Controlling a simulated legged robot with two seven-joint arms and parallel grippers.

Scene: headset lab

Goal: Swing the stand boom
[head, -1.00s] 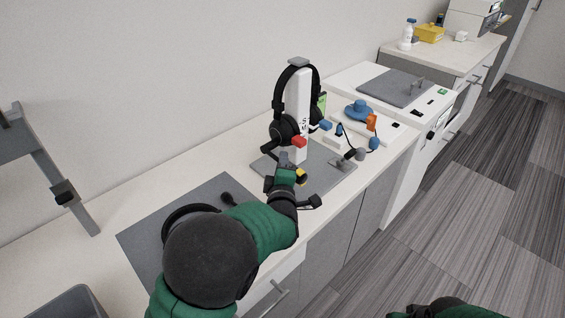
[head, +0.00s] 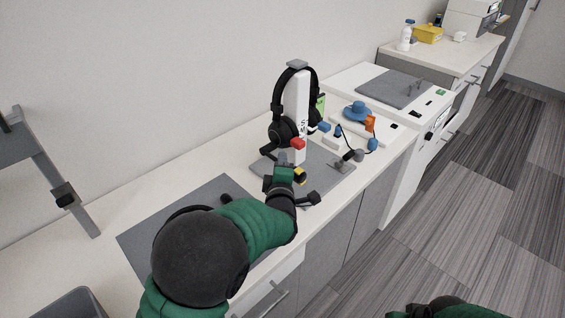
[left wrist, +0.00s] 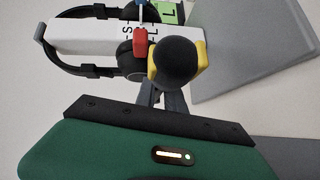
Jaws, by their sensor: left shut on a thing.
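The white stand post (head: 297,110) stands upright on a grey base plate (head: 328,172), with a black headset (head: 277,100) hung on it. Post and headset also show at the top of the left wrist view (left wrist: 85,38). A red block (head: 299,143) with a blue tip (head: 324,126) sits beside the post. My left gripper (head: 284,163) is low in front of the post. In the left wrist view, a round black knob (left wrist: 176,62) with yellow sides (left wrist: 152,62) is at its grey fingers (left wrist: 160,98). It is shut on this knob; the exact contact is partly hidden. My right gripper is out of view.
A grey mat (head: 140,237) lies on the counter under my left arm. Blue and orange items (head: 358,112) stand right of the post. A grey frame (head: 50,165) stands at the left, a grey bin (head: 75,303) at the bottom left. Floor is clear at right.

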